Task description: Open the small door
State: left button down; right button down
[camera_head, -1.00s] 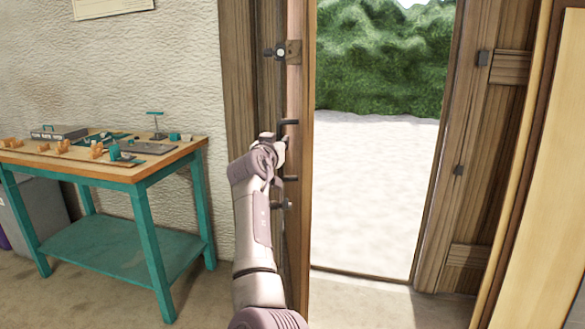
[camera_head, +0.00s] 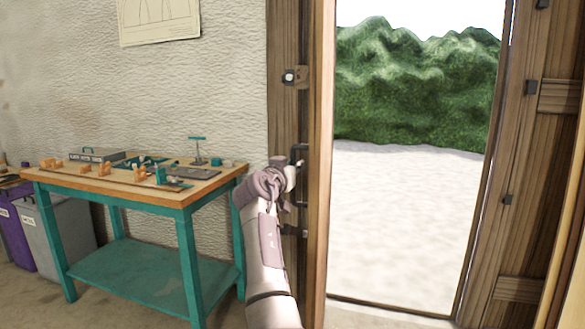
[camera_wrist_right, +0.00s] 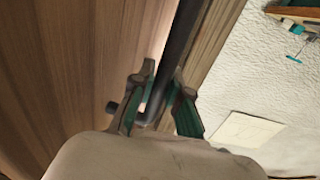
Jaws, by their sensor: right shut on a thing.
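The small wooden door (camera_head: 319,120) stands open and shows nearly edge-on in the head view, at the left side of a bright doorway. A dark bar handle (camera_head: 298,150) sits on its left face, below a latch (camera_head: 294,77). My right gripper (camera_head: 291,178) is at this handle. In the wrist view, the two fingers of my right gripper (camera_wrist_right: 157,105) are shut around the dark handle bar (camera_wrist_right: 180,40), beside the brown door panel (camera_wrist_right: 70,70). My right arm hides the lower part of the door's face. My left gripper is not in view.
A teal workbench (camera_head: 130,195) with tools and small parts stands left of the door against the pale wall (camera_head: 200,60). A grey bin (camera_head: 65,235) and a purple bin (camera_head: 15,240) are beyond it. The doorway opens onto clear pale ground (camera_head: 400,220) and a hedge (camera_head: 415,100).

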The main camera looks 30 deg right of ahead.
dwell(0.3)
jog(key=c, duration=1.1)
grip_release()
jog(key=shift+c, duration=0.2)
jog(key=shift+s+a, duration=0.1)
jog(key=shift+a, duration=0.1)
jog(key=v, duration=0.7)
